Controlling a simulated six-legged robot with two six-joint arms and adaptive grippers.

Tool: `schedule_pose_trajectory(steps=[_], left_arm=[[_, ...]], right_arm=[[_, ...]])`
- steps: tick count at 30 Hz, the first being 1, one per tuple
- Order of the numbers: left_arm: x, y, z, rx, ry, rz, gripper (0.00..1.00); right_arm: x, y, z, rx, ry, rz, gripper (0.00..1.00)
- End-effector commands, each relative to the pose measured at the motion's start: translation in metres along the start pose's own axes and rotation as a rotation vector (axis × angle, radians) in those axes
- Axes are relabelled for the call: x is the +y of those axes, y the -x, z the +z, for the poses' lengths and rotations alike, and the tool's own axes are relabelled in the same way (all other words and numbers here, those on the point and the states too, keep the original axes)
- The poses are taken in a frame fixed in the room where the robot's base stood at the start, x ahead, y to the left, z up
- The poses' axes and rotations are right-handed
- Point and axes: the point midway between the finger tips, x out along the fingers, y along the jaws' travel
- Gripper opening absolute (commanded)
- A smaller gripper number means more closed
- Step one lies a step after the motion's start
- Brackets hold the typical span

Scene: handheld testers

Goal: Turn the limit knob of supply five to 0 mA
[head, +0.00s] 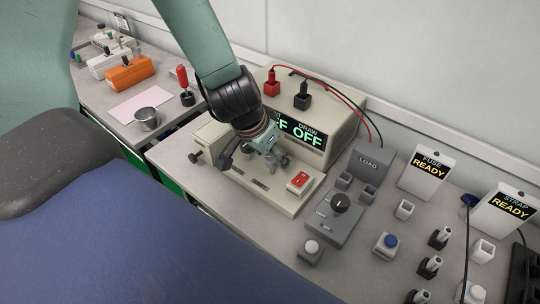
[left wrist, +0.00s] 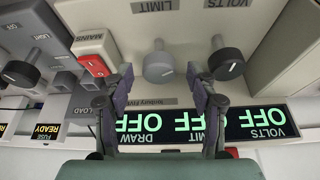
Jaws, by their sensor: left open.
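Supply five (head: 335,130) is a beige bench unit with a sloped display (head: 301,132) showing green OFF readings. In the left wrist view, which is upside down, the display (left wrist: 205,124) reads OFF for volts, limit and draw. The grey limit knob (left wrist: 159,66), near the LIMIT label, stands between the two fingers of my left gripper (left wrist: 159,76). The fingers are open, with a gap visible on both sides of the knob. The knob's pointer setting cannot be read. In the head view my left gripper (head: 268,153) hides most of the knob area.
The dark volts knob (left wrist: 227,64) is beside one finger, and the red mains switch (left wrist: 92,63) beside the other. A load box (head: 340,203) with a black knob stands to the right. Red and black plugs (head: 303,97) with cables sit on top of the supply.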

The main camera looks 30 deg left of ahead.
Motion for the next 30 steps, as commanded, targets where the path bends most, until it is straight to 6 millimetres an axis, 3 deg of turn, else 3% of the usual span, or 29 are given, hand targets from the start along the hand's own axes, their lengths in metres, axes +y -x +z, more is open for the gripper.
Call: schedule_pose_trajectory(steps=[5, 24, 30], left_arm=[[0.0000, 0.0004, -0.0002, 0.000, 0.000, 0.000, 0.58], [0.0000, 0.0005, -0.0003, 0.000, 0.000, 0.000, 0.04], [-0.0001, 0.0005, -0.0004, 0.001, 0.002, -0.001, 0.03]], right_arm=[[0.0000, 0.0005, 0.0000, 0.000, 0.000, 0.000, 0.00], [0.0000, 0.0005, -0.0001, 0.000, 0.000, 0.000, 0.00], [0.0000, 0.0005, -0.0001, 0.000, 0.000, 0.000, 0.00]])
